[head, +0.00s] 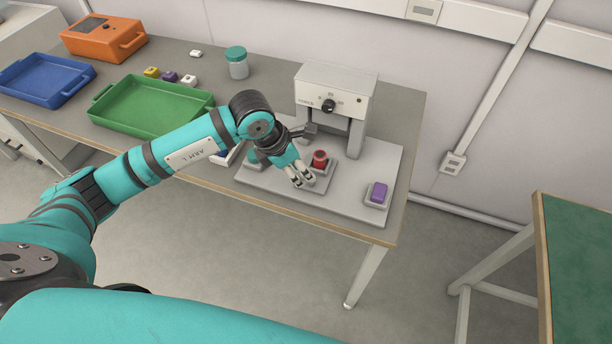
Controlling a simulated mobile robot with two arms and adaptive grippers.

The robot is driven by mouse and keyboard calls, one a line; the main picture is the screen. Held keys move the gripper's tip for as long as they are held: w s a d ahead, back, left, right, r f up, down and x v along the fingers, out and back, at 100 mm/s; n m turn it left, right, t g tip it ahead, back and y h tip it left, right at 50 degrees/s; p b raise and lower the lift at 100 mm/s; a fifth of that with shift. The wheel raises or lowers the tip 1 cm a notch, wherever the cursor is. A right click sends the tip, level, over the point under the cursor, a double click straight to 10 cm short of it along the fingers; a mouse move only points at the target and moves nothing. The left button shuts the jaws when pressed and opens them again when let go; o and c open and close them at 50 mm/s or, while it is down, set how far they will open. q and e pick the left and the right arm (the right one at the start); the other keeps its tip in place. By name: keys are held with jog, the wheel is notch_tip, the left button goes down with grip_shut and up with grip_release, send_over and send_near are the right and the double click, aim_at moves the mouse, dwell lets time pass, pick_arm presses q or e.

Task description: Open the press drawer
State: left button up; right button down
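The press (336,88) stands on the table's right part, a white-grey housing with a black knob on two legs over a light grey base plate (345,205). A darker grey plate (322,187), which may be the press drawer, lies low at its front. A red round piece (320,159) sits there under the housing. My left gripper (302,181) points down over the front of this plate, just left of and in front of the red piece. Its fingertips are close together; whether they touch or hold a handle cannot be told. My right gripper is out of view.
A purple block (379,192) sits on a small pad at the base plate's right. A green tray (150,128), blue tray (45,97), orange case (103,62), several small blocks and a green-lidded jar (237,70) are to the left. A green-topped table (585,255) stands right.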

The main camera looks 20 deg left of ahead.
pick_arm(q)
jog(key=v, duration=0.6)
dwell(0.3)
